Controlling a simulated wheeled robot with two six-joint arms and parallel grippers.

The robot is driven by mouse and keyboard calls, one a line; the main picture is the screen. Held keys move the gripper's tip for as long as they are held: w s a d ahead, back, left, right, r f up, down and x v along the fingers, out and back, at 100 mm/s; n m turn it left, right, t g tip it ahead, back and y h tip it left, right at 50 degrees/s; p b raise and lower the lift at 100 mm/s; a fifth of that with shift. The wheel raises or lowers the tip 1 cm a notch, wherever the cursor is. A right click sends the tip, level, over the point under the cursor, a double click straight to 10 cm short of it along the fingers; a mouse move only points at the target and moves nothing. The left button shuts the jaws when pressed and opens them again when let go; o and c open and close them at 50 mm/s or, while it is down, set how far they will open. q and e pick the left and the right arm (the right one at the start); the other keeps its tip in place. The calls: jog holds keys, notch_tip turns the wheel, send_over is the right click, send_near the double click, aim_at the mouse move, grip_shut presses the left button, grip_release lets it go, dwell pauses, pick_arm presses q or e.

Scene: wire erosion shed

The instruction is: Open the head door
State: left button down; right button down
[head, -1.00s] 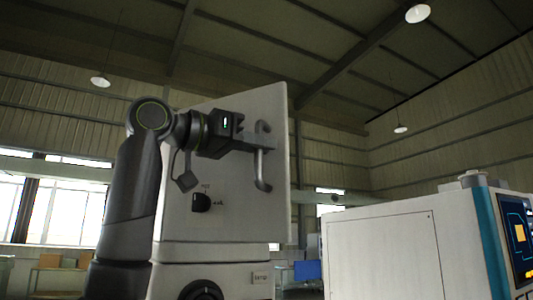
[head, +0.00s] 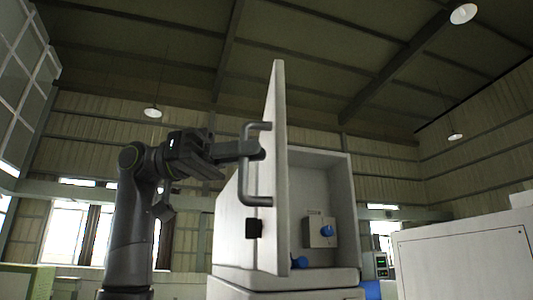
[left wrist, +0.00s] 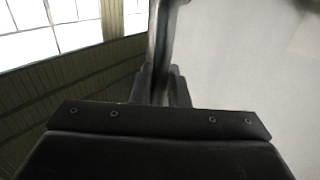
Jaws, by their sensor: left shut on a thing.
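The head door (head: 275,222) is a pale panel, swung well open and seen nearly edge-on in the head view. Its grey bar handle (head: 246,180) stands on the door's left face. My left gripper (head: 257,150) is at the upper part of this handle, shut on it. In the left wrist view the handle (left wrist: 160,45) runs up from between the two fingers (left wrist: 163,85), with the pale door face (left wrist: 240,70) to the right. The open cabinet (head: 335,190) shows a small grey box with a blue knob (head: 327,231) inside. My right gripper is not in view.
A pale machine housing (head: 460,255) stands at the lower right. The space left of the door, around my left arm, looks clear apart from distant windows.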

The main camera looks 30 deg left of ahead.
pick_arm(q)
jog(key=shift+v, duration=0.9)
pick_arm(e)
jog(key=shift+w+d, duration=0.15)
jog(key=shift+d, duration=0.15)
pick_arm(q)
jog(key=shift+s, duration=0.2)
jog(key=c, duration=1.8)
grip_release()
jog(key=shift+o, duration=0.2)
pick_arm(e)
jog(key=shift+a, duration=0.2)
